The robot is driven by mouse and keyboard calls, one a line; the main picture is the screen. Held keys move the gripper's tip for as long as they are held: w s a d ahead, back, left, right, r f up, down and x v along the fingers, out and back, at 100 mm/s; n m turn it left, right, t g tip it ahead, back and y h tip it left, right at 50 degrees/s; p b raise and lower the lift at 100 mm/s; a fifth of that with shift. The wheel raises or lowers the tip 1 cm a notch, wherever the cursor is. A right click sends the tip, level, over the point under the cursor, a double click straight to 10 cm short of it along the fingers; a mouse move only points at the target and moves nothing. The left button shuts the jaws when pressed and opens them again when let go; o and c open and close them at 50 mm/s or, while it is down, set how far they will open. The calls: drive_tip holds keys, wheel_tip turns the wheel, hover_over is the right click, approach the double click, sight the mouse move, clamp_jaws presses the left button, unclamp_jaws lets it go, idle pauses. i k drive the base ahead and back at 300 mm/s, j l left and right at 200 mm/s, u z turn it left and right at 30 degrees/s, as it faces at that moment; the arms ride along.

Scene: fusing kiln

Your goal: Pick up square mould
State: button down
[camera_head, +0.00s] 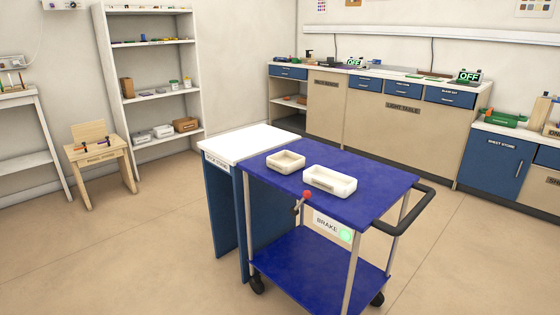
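The square mould (285,167) is a small cream, open-topped dish with rounded corners. It sits upright on the blue top of a wheeled cart (371,190), towards the top's far left. A longer, rectangular cream mould (330,184) stands close to its right, with a narrow gap between them. The insides of both look empty. My gripper and arm do not show in this view.
A white-topped table (250,141) adjoins the cart on the left. The cart has a dark handle (408,212), a red-knobbed lever (306,194) and a BRAKE sign (331,226) with a green light. Open floor lies around; a wooden chair (98,157) stands left.

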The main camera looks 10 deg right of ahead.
sight(286, 162)
drive_tip(key=z, duration=0.9)
drive_tip(key=i+l+z, duration=0.15)
drive_tip(key=i+z, duration=0.5)
drive_tip(key=i, duration=0.25)
drive_tip(key=i+j+z, duration=0.2)
drive_tip(key=i, duration=1.75)
drive_tip(key=i+l+u, duration=0.15)
drive_tip(key=i, duration=0.35)
drive_tip(key=i+l, duration=0.1)
drive_tip(key=i, duration=0.35)
drive_tip(key=i+j+u, duration=0.1)
drive_tip(key=i+u, duration=0.6)
drive_tip(key=i+l+u, duration=0.1)
drive_tip(key=i+u, duration=0.65)
drive_tip(key=i, duration=0.3)
drive_tip(key=i+l+u, duration=0.1)
drive_tip(key=i+u, duration=0.3)
drive_tip(key=i, duration=0.3)
drive_tip(key=i+u, duration=0.1)
drive_tip(key=u, duration=0.8)
drive_tip(key=i+l+u, duration=0.15)
drive_tip(key=u, duration=0.35)
